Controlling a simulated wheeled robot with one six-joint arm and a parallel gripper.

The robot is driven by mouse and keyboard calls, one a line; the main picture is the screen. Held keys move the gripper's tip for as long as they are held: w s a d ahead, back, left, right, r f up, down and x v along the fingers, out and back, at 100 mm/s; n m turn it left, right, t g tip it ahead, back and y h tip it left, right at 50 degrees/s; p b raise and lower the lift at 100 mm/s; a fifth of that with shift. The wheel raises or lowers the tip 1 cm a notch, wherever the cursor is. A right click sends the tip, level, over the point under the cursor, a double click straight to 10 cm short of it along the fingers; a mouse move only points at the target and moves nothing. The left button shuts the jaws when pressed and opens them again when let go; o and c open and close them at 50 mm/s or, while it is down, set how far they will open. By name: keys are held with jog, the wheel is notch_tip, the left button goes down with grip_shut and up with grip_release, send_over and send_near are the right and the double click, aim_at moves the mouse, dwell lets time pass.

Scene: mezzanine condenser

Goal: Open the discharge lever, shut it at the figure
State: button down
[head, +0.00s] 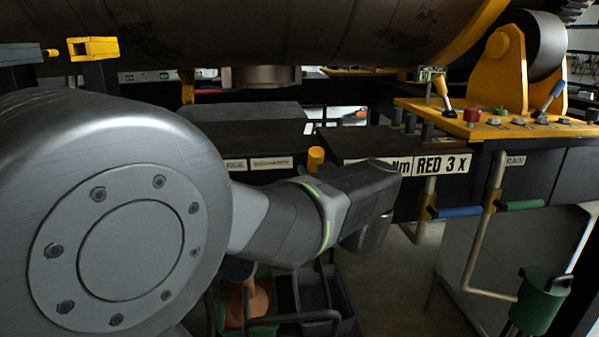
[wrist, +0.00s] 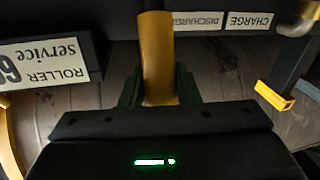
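In the wrist view a yellow lever (wrist: 156,50) stands beside the upside-down DISCHARGE label (wrist: 198,20). Its lower part lies between the dark green fingers of my gripper (wrist: 160,92). I cannot tell whether the fingers press on it. In the head view a short yellow cylinder (head: 316,158), apparently the same lever's end, shows right of two small labels (head: 270,163). An upside-down sign (wrist: 40,62) reads ROLLER service 6. A head-view sign (head: 443,164) reads "Nm" and "RED 3 x", its left part hidden.
A yellow panel (head: 500,128) with levers and knobs is at right. Blue (head: 457,212) and green (head: 520,205) handles stick out below it. A large dark drum (head: 300,30) hangs above. A green can (head: 538,303) is at lower right. Bins stand under my arm.

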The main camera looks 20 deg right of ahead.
jog(key=shift+w+r, duration=0.2)
jog(key=shift+w, duration=0.1)
jog(key=w+g+p, duration=0.1)
jog(key=w+p, duration=0.1)
jog(key=w+d+r+g+p, duration=0.1)
jog(key=w+g+p, duration=0.1)
jog(key=w+p, duration=0.1)
jog(key=w+d+g+p, duration=0.1)
jog(key=w+g+p, duration=0.1)
jog(key=w+p, duration=0.1)
jog(key=shift+w+r+m+y, duration=0.1)
jog(key=shift+r+m+y, duration=0.2)
jog(key=shift+r, duration=0.1)
jog(key=c, duration=1.1)
grip_release()
jog(key=shift+w+d+f, duration=0.1)
jog(key=shift+w, duration=0.05)
jog(key=b+v, duration=0.3)
jog(key=v, duration=1.1)
